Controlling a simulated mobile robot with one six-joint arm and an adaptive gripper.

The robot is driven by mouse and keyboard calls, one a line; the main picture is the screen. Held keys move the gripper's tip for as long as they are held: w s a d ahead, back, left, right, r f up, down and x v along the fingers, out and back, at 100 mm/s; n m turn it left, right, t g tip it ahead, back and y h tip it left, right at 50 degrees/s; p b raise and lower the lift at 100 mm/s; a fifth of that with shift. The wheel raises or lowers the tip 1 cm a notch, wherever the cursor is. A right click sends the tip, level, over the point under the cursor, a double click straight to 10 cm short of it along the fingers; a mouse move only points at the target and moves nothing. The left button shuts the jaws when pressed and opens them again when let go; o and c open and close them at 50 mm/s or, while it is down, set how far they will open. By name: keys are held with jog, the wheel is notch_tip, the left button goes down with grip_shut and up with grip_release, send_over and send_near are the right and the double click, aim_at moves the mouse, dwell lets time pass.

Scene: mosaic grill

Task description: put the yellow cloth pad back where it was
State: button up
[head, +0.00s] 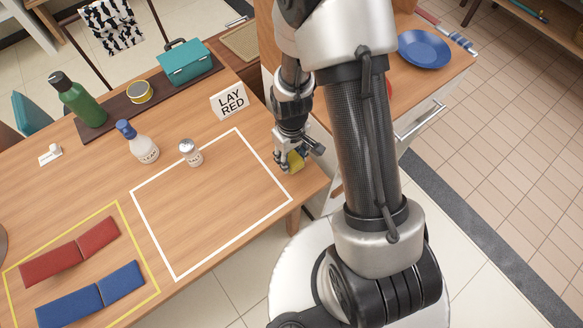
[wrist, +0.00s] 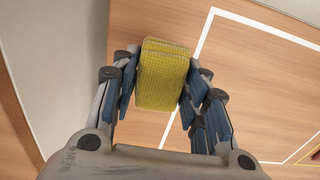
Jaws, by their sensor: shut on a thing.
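The yellow cloth pad (wrist: 163,78) is held between the two fingers of my gripper (wrist: 160,85). In the head view the pad (head: 296,160) shows as a small yellow patch at the tip of my gripper (head: 293,157), partly hidden by the fingers. My gripper is over the table's right end, just outside the right corner of the white outlined rectangle (head: 262,158). I cannot tell whether the pad touches the table.
The white rectangle is bare. A sign reading LAY RED (head: 229,101) stands behind it. Red pads (head: 50,264) and blue pads (head: 70,308) lie inside a yellow outline (head: 121,217).

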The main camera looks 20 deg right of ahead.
jog(key=shift+f+b, duration=0.8)
jog(key=shift+f, duration=2.05)
jog(key=shift+f, duration=0.1)
jog(key=o, duration=1)
notch_tip(320, 180, up, 12)
jog(key=p, duration=0.4)
notch_tip(320, 180, up, 8)
jog(key=t, duration=0.1)
notch_tip(320, 180, up, 17)
jog(key=m+t, duration=0.2)
jog(key=m, duration=0.1)
send_over(292, 156)
jog(key=s, duration=0.8)
jog(key=s+r+t, duration=0.1)
jog(key=s+r, duration=0.2)
jog(key=s, duration=0.4)
jog(key=shift+r+m+t, duration=0.3)
jog(key=shift+r, duration=0.1)
